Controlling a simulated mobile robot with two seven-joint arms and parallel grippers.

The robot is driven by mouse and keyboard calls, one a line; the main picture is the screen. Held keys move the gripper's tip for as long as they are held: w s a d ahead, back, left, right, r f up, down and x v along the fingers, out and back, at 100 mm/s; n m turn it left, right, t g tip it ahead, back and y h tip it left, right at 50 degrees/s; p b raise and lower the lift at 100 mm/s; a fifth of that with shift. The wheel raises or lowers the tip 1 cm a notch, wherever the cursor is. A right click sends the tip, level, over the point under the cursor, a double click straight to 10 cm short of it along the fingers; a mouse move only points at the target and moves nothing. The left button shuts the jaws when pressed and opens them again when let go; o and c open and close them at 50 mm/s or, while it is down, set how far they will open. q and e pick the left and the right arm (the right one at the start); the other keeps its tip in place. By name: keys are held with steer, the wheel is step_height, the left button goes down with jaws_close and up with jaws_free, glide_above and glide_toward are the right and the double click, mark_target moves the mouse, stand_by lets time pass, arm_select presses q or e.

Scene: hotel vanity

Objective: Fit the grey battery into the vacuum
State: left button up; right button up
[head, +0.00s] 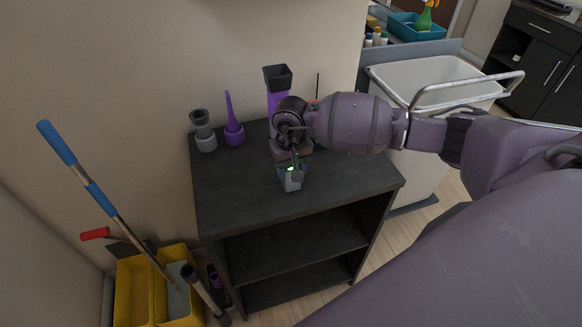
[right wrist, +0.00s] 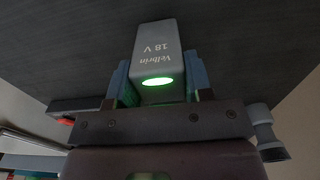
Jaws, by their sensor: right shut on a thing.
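My right gripper (head: 292,170) is shut on the grey battery (head: 292,183) over the front part of the dark shelf top. In the right wrist view, the battery (right wrist: 158,40) sits between the two fingers, with "18 V" lettering and a lit green spot. I cannot tell whether it touches the shelf top. The vacuum (head: 277,78), purple with a dark grey flared top, stands upright behind my right gripper. My wrist hides its lower part, so its battery socket does not show. My left gripper is not in view.
A grey attachment (head: 203,133) and a purple nozzle (head: 234,124) stand at the back left of the shelf top (head: 225,190). Its front left is clear. A white cart bin (head: 425,75) stands at the right; yellow mop buckets (head: 135,290) stand at the lower left.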

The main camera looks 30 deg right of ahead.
steer(key=shift+f, duration=0.15)
steer(key=o, duration=1.1)
steer(key=shift+c, duration=0.2)
